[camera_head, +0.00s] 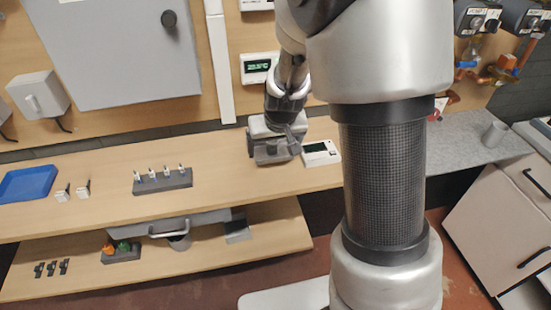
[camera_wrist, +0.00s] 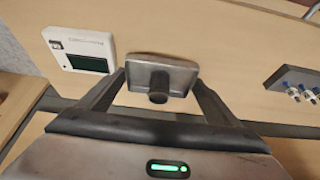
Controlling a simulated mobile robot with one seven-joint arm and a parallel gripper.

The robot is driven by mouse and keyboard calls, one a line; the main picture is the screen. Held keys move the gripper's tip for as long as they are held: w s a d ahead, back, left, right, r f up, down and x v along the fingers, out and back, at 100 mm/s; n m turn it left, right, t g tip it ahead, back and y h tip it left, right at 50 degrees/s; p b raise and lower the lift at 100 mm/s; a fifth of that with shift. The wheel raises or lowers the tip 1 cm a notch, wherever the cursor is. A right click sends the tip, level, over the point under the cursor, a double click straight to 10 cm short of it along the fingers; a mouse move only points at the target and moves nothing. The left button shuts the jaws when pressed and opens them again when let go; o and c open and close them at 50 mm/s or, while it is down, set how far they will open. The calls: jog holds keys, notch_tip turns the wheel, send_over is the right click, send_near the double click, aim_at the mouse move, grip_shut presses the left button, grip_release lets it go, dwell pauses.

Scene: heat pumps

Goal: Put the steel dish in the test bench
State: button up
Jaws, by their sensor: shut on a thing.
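My gripper (camera_head: 273,148) is over the back part of the upper wooden worktop (camera_head: 95,215), just left of a small white meter. In the wrist view my gripper (camera_wrist: 158,84) has its fingers on either side of a grey metal, roughly rectangular piece (camera_wrist: 178,70), which looks like the steel dish. A dark round knob or stub shows on the near side of this piece. In the head view my gripper and wrist hide most of it. I cannot tell whether it touches the worktop. No part is clearly marked as the test bench; the two-level wooden bench is below my gripper.
The white meter (camera_head: 321,153) is close to my gripper's right. A dark rack with small vials (camera_head: 162,181), two small white parts (camera_head: 73,190) and a blue tray (camera_head: 28,184) lie to the left. A grey cup (camera_head: 495,134) stands on the right counter. Worktop between meter and rack is clear.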

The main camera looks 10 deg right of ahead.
aim_at(274, 156)
jog(key=shift+f+b, duration=0.35)
jog(key=shift+f, duration=1.4)
jog(key=shift+f, duration=0.15)
jog(key=o, duration=1.1)
